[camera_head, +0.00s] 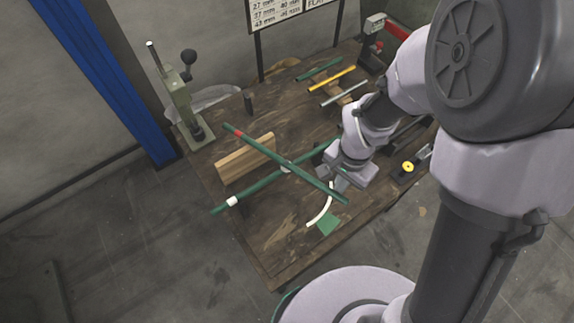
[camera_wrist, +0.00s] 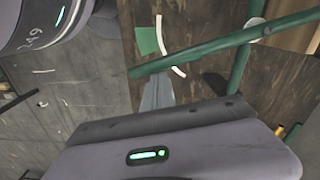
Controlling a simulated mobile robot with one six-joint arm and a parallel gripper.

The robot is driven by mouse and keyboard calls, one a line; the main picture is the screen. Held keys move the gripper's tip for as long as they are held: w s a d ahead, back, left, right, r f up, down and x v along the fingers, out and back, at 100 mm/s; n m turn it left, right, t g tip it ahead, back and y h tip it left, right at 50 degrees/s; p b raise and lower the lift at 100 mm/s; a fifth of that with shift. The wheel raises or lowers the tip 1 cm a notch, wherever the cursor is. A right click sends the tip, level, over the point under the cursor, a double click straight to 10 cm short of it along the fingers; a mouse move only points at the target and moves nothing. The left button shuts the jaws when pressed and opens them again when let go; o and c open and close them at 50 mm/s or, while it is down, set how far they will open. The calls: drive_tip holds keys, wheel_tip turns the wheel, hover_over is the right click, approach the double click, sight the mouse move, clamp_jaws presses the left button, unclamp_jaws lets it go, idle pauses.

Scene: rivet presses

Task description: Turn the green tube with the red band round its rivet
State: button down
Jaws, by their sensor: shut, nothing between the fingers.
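The green tube with the red band (camera_head: 315,182) lies diagonally over the table, its red band (camera_head: 238,134) near the far-left end. It crosses a second green tube with a white band (camera_head: 257,187); a small pale spot shows at the crossing, and the rivet itself is too small to make out. My gripper (camera_head: 341,186) is shut and empty, beside the near-right end of the red-band tube. In the wrist view my fingertips (camera_wrist: 157,84) are close to that tube's end part (camera_wrist: 165,62); I cannot tell whether they touch it.
A wooden block (camera_head: 245,158) lies by the tubes. A lever press (camera_head: 183,105) stands at the left edge, another press (camera_head: 371,43) at the back. Loose green, yellow (camera_head: 331,79) and grey tubes lie behind. A white curved strip and green patch (camera_head: 328,225) mark the front, otherwise clear.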

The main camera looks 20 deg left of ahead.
drive_tip(key=shift+s, duration=0.35)
drive_tip(key=shift+s+a+m, duration=0.1)
drive_tip(key=shift+m, duration=0.2)
drive_tip(key=shift+s+a+m+b, duration=0.25)
drive_tip(key=shift+s+m+b, duration=0.35)
drive_tip(key=shift+s, duration=0.2)
drive_tip(key=shift+s+a+m+b, duration=0.25)
drive_tip(key=shift+s+m+b, duration=0.3)
drive_tip(key=shift+s, duration=0.25)
drive_tip(key=shift+w, duration=0.1)
